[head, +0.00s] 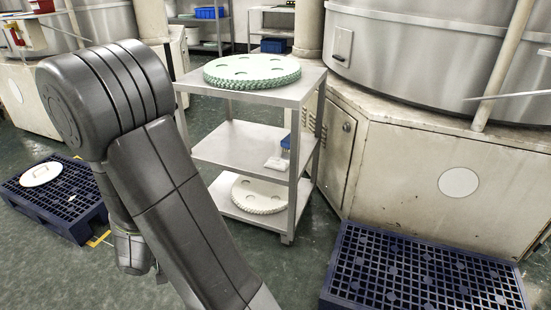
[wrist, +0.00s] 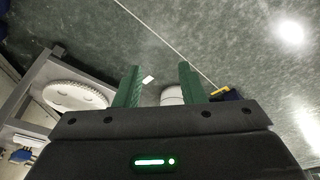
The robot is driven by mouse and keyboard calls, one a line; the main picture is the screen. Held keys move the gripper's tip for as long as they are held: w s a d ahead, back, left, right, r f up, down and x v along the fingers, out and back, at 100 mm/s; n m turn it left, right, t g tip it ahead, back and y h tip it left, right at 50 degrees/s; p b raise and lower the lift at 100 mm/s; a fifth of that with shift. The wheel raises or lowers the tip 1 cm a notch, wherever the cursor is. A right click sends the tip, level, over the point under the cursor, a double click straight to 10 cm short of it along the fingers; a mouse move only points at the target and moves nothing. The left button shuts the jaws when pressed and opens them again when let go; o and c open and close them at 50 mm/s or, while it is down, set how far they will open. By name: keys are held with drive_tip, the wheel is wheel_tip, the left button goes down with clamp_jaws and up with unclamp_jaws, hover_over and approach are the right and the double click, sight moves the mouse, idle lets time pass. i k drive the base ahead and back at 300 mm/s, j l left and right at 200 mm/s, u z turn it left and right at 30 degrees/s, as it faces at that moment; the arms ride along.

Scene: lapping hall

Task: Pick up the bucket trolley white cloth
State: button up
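No bucket trolley can be made out for certain. A small white patch (wrist: 148,79), perhaps a cloth, shows in the wrist view against the green floor, between my finger lines. A pale rounded thing (wrist: 172,95) sits lower, partly hidden by my gripper body; I cannot tell what it is. My gripper (wrist: 159,68) has its two green fingers wide apart with nothing held between them. In the head view my arm fills the left middle and the fingers cannot be made out.
A three-tier metal shelf (head: 240,148) stands at centre with a green toothed disc (head: 252,71), a pale disc (head: 259,195) and a blue brush (head: 286,142). Dark blue pallets lie left (head: 75,205) and right (head: 420,275). Large machines (head: 430,170) stand behind. Green floor is open between.

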sight(279, 164)
drive_tip(key=i+j+z, duration=0.2)
drive_tip(key=i, duration=0.3)
drive_tip(key=i+j+z, duration=0.15)
drive_tip(key=i+j, duration=0.3)
drive_tip(key=z, duration=1.3)
